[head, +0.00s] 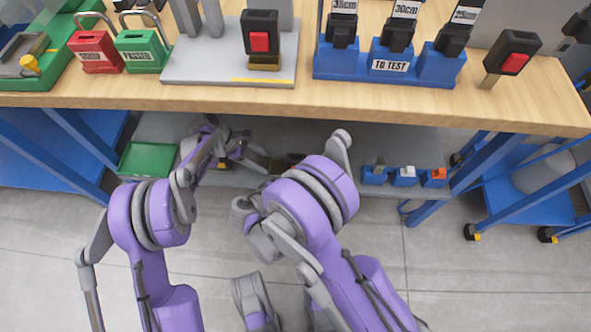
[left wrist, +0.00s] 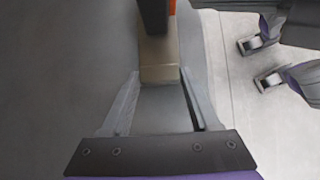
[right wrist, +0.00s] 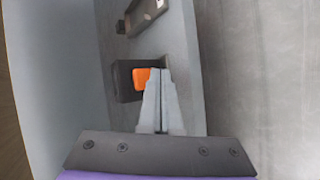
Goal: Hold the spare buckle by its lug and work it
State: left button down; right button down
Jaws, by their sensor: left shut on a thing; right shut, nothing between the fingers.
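The spare buckle (left wrist: 154,14) is a black body with an orange-red button. Its tan lug (left wrist: 158,55) lies between the fingers of my left gripper (left wrist: 158,82), which is shut on it. A black body with an orange button (right wrist: 141,78) shows in the right wrist view and looks like the same buckle. My right gripper (right wrist: 161,76) is shut and empty, its tips in front of the right part of the button. I cannot tell whether they touch it. In the head view, both hands are largely hidden by my arms under the bench.
The wooden bench top (head: 150,97) overhangs the grey lower shelf. A green tray (head: 148,159) lies at left on the shelf and small blue holders (head: 404,178) at right. Above are padlocks (head: 95,51), a buckle on a grey plate (head: 190,70) and a blue TO TEST rack (head: 345,65).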

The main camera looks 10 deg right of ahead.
jog(key=shift+w, duration=0.1)
jog(key=shift+w+d, duration=0.1)
jog(key=shift+w, duration=0.15)
jog(key=shift+w+d, duration=0.15)
jog(key=shift+w, duration=0.3)
dwell(0.7)
jog(key=shift+s+a, duration=0.25)
jog(key=shift+s, duration=0.6)
jog(key=s, duration=0.1)
jog(key=s+a, duration=0.1)
jog(key=s, duration=0.2)
jog(key=shift+s+a, duration=0.3)
jog(key=shift+s, duration=0.1)
